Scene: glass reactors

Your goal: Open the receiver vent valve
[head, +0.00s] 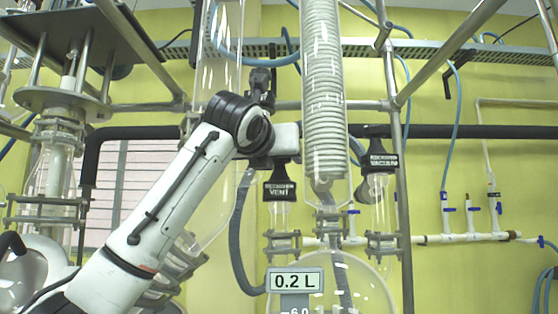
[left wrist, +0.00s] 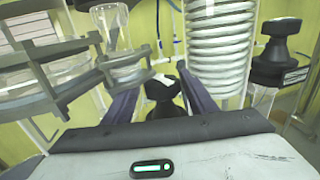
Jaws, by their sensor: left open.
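The receiver vent valve (head: 280,188) is a black knob with a white-lettered VENT label, on top of a short clear glass neck left of the coil condenser. My left gripper (head: 287,139) is directly above it in the head view; its fingers cannot be made out there. In the left wrist view my left gripper (left wrist: 160,80) is open, with a dark finger on each side of a black knob (left wrist: 163,91), which appears to be the vent valve. Clear gaps show between knob and fingers. Whether the knob is turned cannot be told. My right gripper is not in view.
The glass coil condenser (head: 325,100) stands close right of the vent valve and also shows in the left wrist view (left wrist: 221,45). A similar black vacuum valve (head: 381,160) is farther right. Metal clamps (head: 282,244) and a 0.2 L display (head: 294,281) lie below.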

